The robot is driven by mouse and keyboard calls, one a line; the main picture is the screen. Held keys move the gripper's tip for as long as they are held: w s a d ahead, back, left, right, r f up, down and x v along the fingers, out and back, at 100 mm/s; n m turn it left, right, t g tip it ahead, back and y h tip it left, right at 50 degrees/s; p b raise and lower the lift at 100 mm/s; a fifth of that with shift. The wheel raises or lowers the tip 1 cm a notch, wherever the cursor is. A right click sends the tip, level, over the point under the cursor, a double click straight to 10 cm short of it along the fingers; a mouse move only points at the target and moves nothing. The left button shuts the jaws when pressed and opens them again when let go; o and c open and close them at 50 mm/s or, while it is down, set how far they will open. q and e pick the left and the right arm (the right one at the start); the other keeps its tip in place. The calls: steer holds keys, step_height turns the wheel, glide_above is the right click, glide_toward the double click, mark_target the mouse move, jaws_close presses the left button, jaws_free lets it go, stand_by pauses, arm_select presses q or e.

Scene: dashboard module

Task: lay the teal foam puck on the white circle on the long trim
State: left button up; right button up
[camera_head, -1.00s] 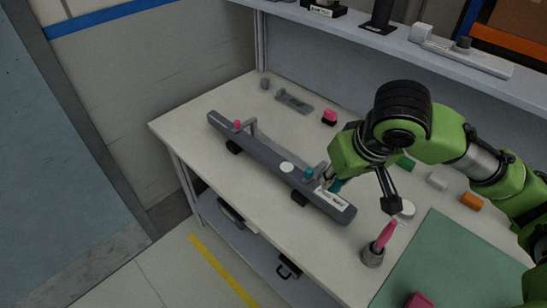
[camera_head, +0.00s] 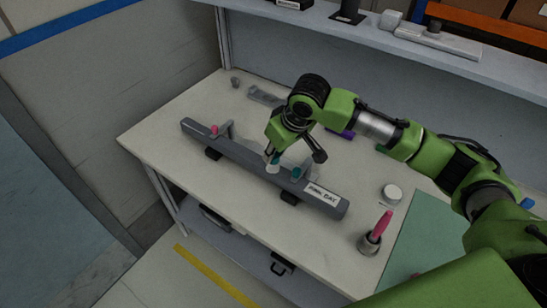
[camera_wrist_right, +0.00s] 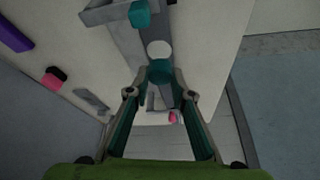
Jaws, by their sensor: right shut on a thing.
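The long trim (camera_head: 245,155) is a dark grey bar lying across the workbench. The white circle (camera_head: 272,168) is on its top face, and it also shows in the wrist view (camera_wrist_right: 159,49). My right gripper (camera_head: 274,158) is above the trim by the circle. It is shut on the teal foam puck (camera_wrist_right: 160,71), which appears just short of the circle in the wrist view. I cannot tell the gap in height between puck and trim. A separate teal piece (camera_head: 296,173) sits on the trim beside the circle. My left gripper is not in view.
A white label (camera_head: 321,194) is at the trim's right end, a pink piece (camera_head: 214,130) near its left end. A pot with a pink handle (camera_head: 370,243), a white round item (camera_head: 392,193) and a green mat (camera_head: 415,235) lie to the right. A shelf (camera_head: 370,45) runs behind.

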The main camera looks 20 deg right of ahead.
mark_target(277, 156)
steer(key=shift+w+f, duration=0.2)
steer(key=shift+f, duration=0.05)
step_height(277, 156, down, 3)
steer(key=shift+w+p, duration=0.15)
steer(key=shift+p, duration=0.55)
steer(key=shift+f, duration=0.25)
steer(key=shift+f, duration=0.15)
steer(key=o, duration=1)
steer(key=shift+o, duration=0.2)
